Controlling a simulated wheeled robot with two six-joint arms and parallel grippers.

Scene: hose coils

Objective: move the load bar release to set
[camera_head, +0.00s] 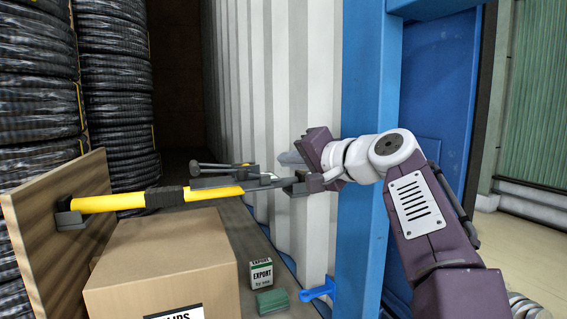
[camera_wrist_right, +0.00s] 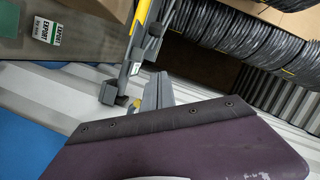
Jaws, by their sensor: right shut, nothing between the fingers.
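The yellow load bar (camera_head: 120,201) spans from a wooden board at left to the corrugated wall at right, with dark end pads and a black sleeve. Its release looks like the dark lever (camera_head: 215,165) with a round knob, lying almost along the bar above its ratchet body. The bar also shows in the right wrist view (camera_wrist_right: 139,30), with dark parts near its end. My right gripper (camera_head: 287,158) is shut and empty, just above the bar's right end by the wall. Its grey fingers show in the wrist view (camera_wrist_right: 158,88), apart from the lever knob. My left gripper is out of view.
A cardboard box (camera_head: 160,255) stands below the bar, against the wooden board (camera_head: 55,220). A small export carton (camera_head: 261,272) and a green block (camera_head: 272,301) lie near it. Black hose coils (camera_head: 115,80) are stacked at left. A blue post (camera_head: 362,200) stands right of the wall.

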